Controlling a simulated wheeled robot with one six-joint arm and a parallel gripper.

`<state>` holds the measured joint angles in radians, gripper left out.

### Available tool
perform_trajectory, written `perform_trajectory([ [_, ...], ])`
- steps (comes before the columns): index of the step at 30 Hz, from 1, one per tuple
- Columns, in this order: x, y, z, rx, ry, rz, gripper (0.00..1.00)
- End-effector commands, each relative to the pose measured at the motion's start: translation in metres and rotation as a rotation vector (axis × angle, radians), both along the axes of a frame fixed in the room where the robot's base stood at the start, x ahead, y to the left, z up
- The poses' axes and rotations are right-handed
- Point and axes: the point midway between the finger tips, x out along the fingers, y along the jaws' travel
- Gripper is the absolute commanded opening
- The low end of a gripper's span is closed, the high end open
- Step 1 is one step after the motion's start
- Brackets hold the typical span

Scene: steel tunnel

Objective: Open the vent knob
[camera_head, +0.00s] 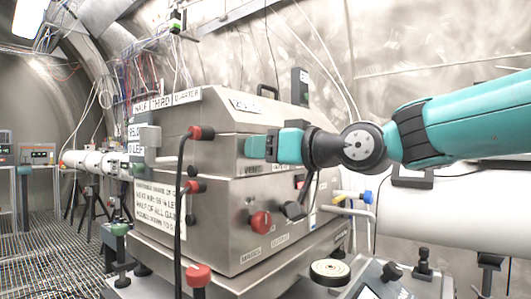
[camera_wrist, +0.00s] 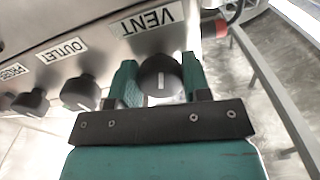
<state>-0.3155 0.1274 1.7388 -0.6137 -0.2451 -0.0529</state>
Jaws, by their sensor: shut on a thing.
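The vent knob (camera_wrist: 159,78) is a round black knob with a white mark, on the steel front panel under the upside-down VENT label (camera_wrist: 147,21) in the wrist view. The white mark lies roughly upright in that picture, on the side towards my palm. My gripper (camera_wrist: 159,80) has its two teal fingers on either side of the knob and is shut on it. In the head view my gripper (camera_head: 257,147) is at the upper front of the steel box (camera_head: 165,110) and hides the vent knob.
An outlet knob (camera_wrist: 79,93) sits left of the vent knob in the wrist view, with another black knob (camera_wrist: 30,103) further left. In the head view, a red knob (camera_head: 260,223) is below my gripper and a black cable (camera_head: 180,210) with red ends hangs at the box's corner.

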Motion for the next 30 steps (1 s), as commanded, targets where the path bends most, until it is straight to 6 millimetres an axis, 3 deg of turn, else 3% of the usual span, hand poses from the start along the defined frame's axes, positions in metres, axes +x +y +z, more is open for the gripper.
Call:
perform_trajectory([
  [7, 0.000, 0.000, -0.003, -0.004, 0.007, -0.001, 0.20],
  [8, 0.000, 0.000, -0.003, -0.005, 0.007, -0.001, 0.46],
  [11, 0.000, 0.000, -0.003, -0.004, 0.007, 0.000, 0.69],
  [23, 0.000, -0.001, -0.001, 0.000, 0.003, -0.001, 0.69],
  [30, -0.018, -0.024, -0.001, 0.000, 0.000, -0.004, 0.69],
])
